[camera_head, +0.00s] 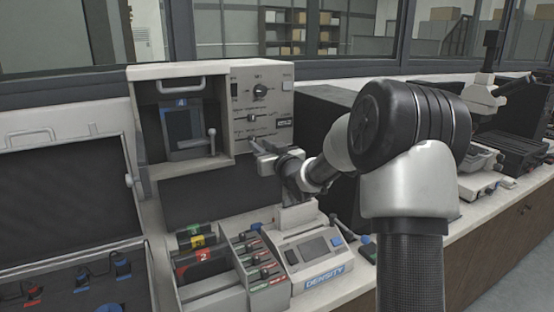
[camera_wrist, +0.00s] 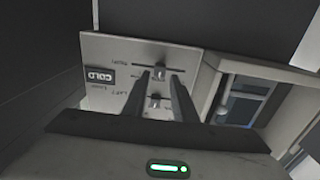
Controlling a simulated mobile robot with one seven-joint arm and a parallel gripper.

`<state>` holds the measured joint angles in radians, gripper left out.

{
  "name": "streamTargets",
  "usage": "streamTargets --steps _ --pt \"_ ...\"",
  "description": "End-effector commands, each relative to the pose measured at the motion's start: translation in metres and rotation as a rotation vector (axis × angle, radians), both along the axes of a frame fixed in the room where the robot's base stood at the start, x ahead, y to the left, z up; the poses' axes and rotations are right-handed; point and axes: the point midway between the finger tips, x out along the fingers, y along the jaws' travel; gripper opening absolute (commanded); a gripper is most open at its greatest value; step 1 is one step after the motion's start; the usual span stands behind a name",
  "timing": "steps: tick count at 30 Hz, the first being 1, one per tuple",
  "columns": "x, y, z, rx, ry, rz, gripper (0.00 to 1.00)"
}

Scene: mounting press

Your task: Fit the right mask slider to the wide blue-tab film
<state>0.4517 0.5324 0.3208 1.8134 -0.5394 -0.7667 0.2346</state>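The film with the blue tab marked 4 (camera_head: 181,103) sits in the opening of the press (camera_head: 222,95). Part of this opening shows at the right in the wrist view (camera_wrist: 245,97). The control panel beside it has two slider knobs. The left mask slider (camera_wrist: 155,101) is nearer the bottom of the upside-down wrist view. The right mask slider (camera_wrist: 160,72) lies above it, between or just beyond my fingertips. My gripper (camera_wrist: 160,76) is open, with a finger on each side of that knob. Contact cannot be told. In the head view my gripper (camera_head: 258,150) is at the panel's lower part.
A rack with green, yellow and red-tab films (camera_head: 200,255) stands below the press. Small slotted holders (camera_head: 258,262) and a density meter (camera_head: 312,252) stand beside it. An open case (camera_head: 75,215) is at the left. A lever (camera_head: 211,135) stands in the press opening.

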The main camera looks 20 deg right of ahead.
Motion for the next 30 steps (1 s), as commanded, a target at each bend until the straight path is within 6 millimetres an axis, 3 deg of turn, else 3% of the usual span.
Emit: streamTargets --steps 9,15,21,30 --pt "-0.079 -0.016 0.0 -0.001 0.001 -0.003 0.25" --pt "-0.115 -0.023 0.001 -0.001 0.0 -0.002 0.25" --pt "-0.13 -0.026 0.0 0.0 -0.001 -0.001 0.25" --pt "-0.132 -0.026 0.0 0.0 -0.001 0.0 0.25"
